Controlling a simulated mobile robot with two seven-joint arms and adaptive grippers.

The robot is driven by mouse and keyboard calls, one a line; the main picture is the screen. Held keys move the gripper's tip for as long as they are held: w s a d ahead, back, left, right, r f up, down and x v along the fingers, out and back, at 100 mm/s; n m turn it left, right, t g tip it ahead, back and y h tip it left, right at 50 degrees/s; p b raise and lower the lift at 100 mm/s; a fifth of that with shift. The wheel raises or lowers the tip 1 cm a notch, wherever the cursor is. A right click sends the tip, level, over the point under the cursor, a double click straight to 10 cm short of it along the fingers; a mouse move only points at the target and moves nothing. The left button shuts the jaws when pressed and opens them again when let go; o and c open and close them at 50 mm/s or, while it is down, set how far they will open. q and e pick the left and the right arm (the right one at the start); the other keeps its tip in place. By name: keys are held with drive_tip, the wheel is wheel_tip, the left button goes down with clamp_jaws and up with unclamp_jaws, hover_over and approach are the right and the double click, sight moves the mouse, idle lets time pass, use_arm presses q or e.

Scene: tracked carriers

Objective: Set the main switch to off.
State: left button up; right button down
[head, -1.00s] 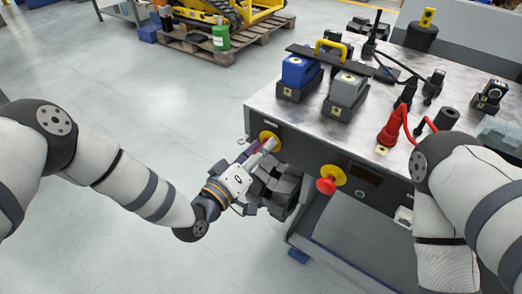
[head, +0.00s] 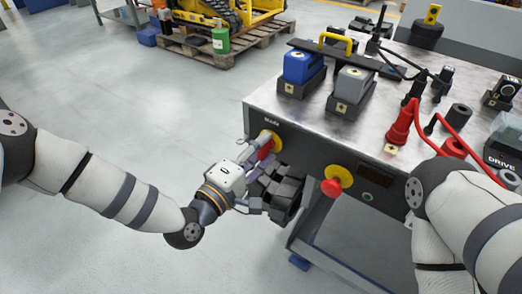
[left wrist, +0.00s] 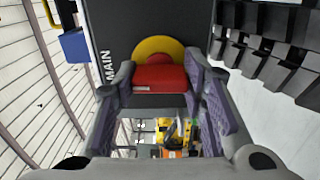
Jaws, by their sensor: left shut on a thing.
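The main switch is a red handle (head: 265,149) on a round yellow plate (head: 273,140), on the table's front panel under the word MAIN. In the left wrist view the red handle (left wrist: 158,79) lies between my two finger pads, with the yellow plate (left wrist: 158,45) behind it. My left gripper (head: 262,159) is shut on the handle, and its fingers hide part of it in the head view. The word MAIN (left wrist: 108,67) reads sideways in the left wrist view. My right arm shows at the right, but its gripper is out of view.
A red mushroom button (head: 331,187) on a yellow plate sits right of the switch. The metal tabletop (head: 310,122) carries a blue block (head: 300,66), a grey block (head: 352,83) and red plugs (head: 400,127). Open floor lies to the left.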

idle(0.5)
use_arm(q)
drive_tip(key=o, duration=1.2)
drive_tip(key=shift+c, duration=0.2)
drive_tip(key=v, duration=1.2)
drive_tip(key=s+a+f+m+g+y+p, duration=0.1)
drive_tip(key=s+f+m+g+y+p, duration=0.1)
drive_tip(key=s+f+g, duration=0.35)
drive_tip(key=s+a+f+m+g+y+p, duration=0.1)
drive_tip(key=s+f+m+g, duration=0.15)
drive_tip(key=s, duration=0.55)
drive_tip(key=s+a+f+m+g+y+p, duration=0.1)
drive_tip(key=s+f+m+g+y+p, duration=0.2)
drive_tip(key=s, duration=0.4)
drive_tip(key=s+a+m+g+y+p, duration=0.1)
drive_tip(key=s+a+g+y, duration=0.3)
drive_tip(key=s+a, duration=0.8)
drive_tip(key=s+m+g, duration=0.1)
drive_tip(key=s+g, duration=0.1)
drive_tip(key=s, duration=0.2)
drive_tip(key=shift+s+a+r+m+y, duration=0.15)
drive_tip(key=shift+s+a+m+y, duration=0.15)
drive_tip(key=shift+m, duration=0.05)
use_arm(e)
drive_tip(key=w+r+t, duration=0.3)
drive_tip(key=w+r, duration=0.4)
drive_tip(key=r, duration=0.1)
drive_tip(key=shift+w+r, duration=0.2)
drive_tip(key=shift+w, duration=0.05)
